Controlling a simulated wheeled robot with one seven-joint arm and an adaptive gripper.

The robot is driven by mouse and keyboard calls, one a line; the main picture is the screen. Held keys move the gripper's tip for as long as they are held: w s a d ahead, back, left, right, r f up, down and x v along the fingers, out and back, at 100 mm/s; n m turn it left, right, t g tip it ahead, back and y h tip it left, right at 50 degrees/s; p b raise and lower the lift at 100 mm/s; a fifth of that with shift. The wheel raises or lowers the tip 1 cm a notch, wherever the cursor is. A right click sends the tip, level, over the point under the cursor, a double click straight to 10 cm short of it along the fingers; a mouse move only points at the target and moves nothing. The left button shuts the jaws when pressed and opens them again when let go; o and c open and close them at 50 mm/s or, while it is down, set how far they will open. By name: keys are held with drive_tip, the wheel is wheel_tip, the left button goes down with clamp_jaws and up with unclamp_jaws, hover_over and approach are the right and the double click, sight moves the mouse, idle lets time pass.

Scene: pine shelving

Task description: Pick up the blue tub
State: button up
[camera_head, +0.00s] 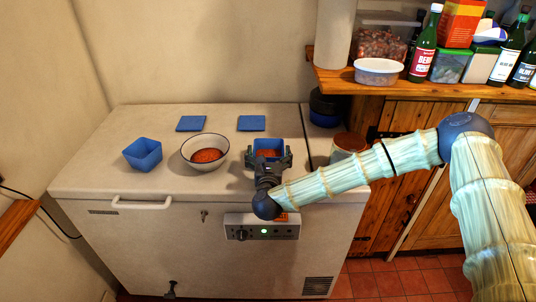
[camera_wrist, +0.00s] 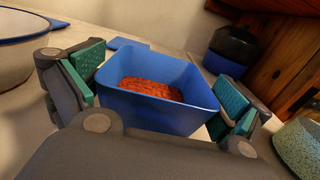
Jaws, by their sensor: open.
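Two blue tubs stand on the white chest freezer (camera_head: 95,175). One blue tub (camera_head: 268,146) is at my gripper and holds orange-red bits; it also shows large in the wrist view (camera_wrist: 165,115). My gripper (camera_head: 268,158) is open, with one finger pad on each side of this tub. In the wrist view the gripper (camera_wrist: 160,95) shows a gap at the left pad; whether the right pad touches is hard to tell. The other blue tub (camera_head: 142,153) stands at the left and looks empty.
A white bowl (camera_head: 190,142) with orange-red contents stands between the tubs. Two flat blue squares (camera_head: 191,123) (camera_head: 251,123) lie behind. A dark blue-black container (camera_head: 325,107) and a speckled pot (camera_head: 348,143) stand right. A wooden shelf (camera_head: 355,84) holds bottles and boxes.

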drive_tip(key=shift+w, duration=0.25)
drive_tip(key=shift+c, duration=0.4)
drive_tip(key=c, duration=0.7)
drive_tip(key=shift+c, duration=0.2)
drive_tip(key=shift+r, duration=0.1)
